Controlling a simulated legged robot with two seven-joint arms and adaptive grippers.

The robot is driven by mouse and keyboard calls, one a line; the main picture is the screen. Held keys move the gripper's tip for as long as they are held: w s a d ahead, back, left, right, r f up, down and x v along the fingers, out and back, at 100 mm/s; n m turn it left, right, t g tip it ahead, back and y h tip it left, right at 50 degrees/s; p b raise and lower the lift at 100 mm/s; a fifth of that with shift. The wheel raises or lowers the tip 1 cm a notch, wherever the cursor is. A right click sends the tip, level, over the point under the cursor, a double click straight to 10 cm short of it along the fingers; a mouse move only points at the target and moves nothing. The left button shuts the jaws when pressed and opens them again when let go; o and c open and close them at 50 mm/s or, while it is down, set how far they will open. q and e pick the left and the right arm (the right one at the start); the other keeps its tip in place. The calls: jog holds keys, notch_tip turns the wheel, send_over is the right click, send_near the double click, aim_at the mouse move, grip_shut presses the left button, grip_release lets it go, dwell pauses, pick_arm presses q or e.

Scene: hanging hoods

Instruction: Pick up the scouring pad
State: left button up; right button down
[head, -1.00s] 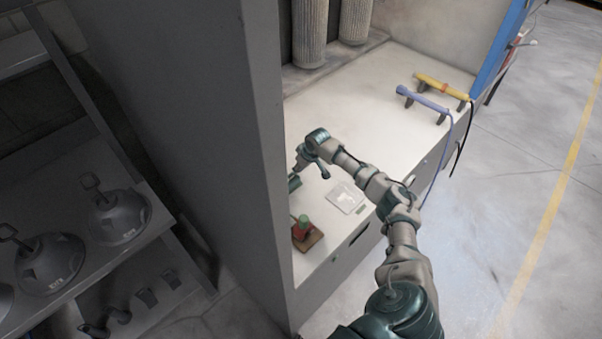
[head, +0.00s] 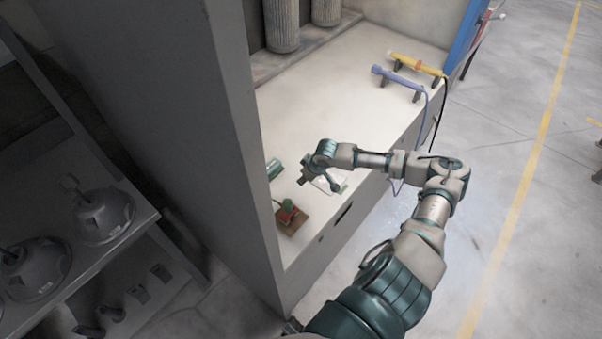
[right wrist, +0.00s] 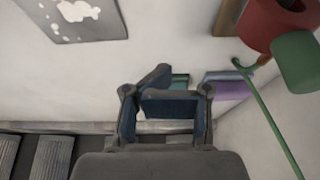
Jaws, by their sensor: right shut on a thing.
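My right gripper (head: 307,176) is low over the white bench top, between the white-patterned sheet and the cabinet's side wall. In the right wrist view its dark fingers (right wrist: 170,98) are closed together. A small green piece (right wrist: 181,80) shows right at the fingertips; I take it as the scouring pad in the grip, mostly hidden by the fingers. I cannot tell whether it is clear of the bench. My left gripper is not in view.
The patterned sheet (right wrist: 76,14) lies beside the gripper. A red thing with a green part (head: 289,213) stands near the front edge. A purple block (right wrist: 228,87) lies close by. Blue (head: 398,80) and yellow (head: 418,63) handled tools stand farther back. The cabinet's grey side wall (head: 215,130) is close.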

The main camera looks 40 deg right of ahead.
jog(key=shift+s+a, duration=0.1)
jog(key=shift+s, duration=0.05)
jog(key=shift+c, duration=1.9)
grip_release()
